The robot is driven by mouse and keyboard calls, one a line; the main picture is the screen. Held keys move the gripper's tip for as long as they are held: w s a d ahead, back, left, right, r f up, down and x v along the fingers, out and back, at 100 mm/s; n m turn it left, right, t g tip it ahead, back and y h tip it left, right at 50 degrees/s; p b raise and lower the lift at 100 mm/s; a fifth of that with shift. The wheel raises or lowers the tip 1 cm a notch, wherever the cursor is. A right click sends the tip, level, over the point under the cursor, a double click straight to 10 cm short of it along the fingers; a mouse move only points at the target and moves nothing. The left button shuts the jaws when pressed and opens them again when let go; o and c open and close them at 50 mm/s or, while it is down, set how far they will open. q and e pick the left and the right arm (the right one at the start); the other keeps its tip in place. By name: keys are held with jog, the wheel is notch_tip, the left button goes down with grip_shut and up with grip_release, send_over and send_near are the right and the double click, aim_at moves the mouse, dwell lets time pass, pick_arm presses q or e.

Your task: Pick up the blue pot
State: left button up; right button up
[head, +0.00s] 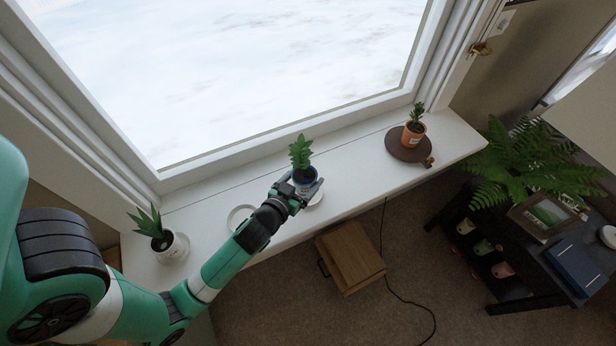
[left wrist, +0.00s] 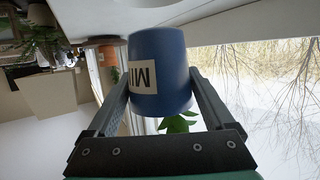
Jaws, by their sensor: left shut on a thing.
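The blue pot (head: 304,185) with a green plant in it is at the middle of the white windowsill (head: 366,180). It has a pale label with dark letters. My left gripper (head: 306,190) is shut on the pot from the near side. In the left wrist view the blue pot (left wrist: 160,75) sits between the two fingers, shown upside down, with leaves below its rim. A white saucer (head: 316,197) shows partly beside the gripper. I cannot tell whether the pot's base touches it. My right gripper is not in view.
An empty white ring-shaped saucer (head: 240,217) lies beside my arm. A terracotta pot (head: 413,135) stands on a dark round board (head: 400,149) at right. A wooden box (head: 350,257) is on the floor below.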

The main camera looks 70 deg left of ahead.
aim_at(300, 183)
pick_arm(q)
jog(key=r, duration=0.1)
jog(key=s+d+r, duration=0.1)
jog(key=s+r+p, duration=0.1)
jog(key=shift+d+r, duration=0.35)
jog(key=shift+d, duration=0.05)
jog(key=v, duration=0.6)
jog(key=r+v, duration=0.1)
jog(key=v, duration=0.3)
jog(key=shift+w, duration=0.1)
